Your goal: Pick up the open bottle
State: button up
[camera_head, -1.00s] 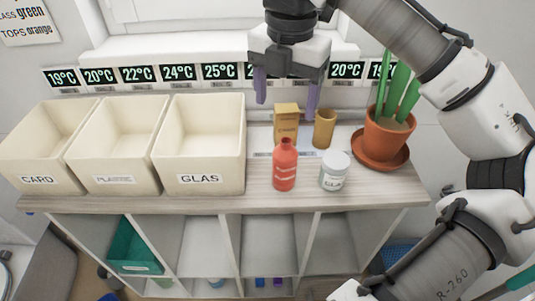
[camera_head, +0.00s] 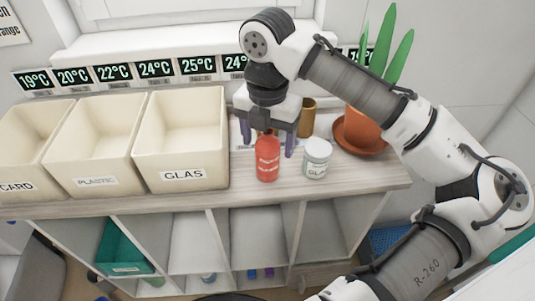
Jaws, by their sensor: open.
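A red bottle (camera_head: 267,163) stands upright on the wooden shelf top, right of the GLAS bin. Its narrow neck shows no clear cap, but it is too small to be sure that it is open. My gripper (camera_head: 268,148) is open and points down at the bottle, with one purple finger to each side of its upper part in the picture. I cannot tell whether the fingers are level with the bottle in depth or a little behind it. No contact shows.
A white-lidded jar (camera_head: 317,160) labelled GLA stands close right of the bottle. A gold cup (camera_head: 307,117) and a potted plant (camera_head: 360,130) stand behind it. Cream bins, including the GLAS bin (camera_head: 183,174), fill the left. My gripper hides the yellow box.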

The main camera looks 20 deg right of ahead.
jog(key=shift+f, duration=0.75)
jog(key=c, duration=1.1)
jog(key=shift+o, duration=0.2)
jog(key=shift+r, duration=0.1)
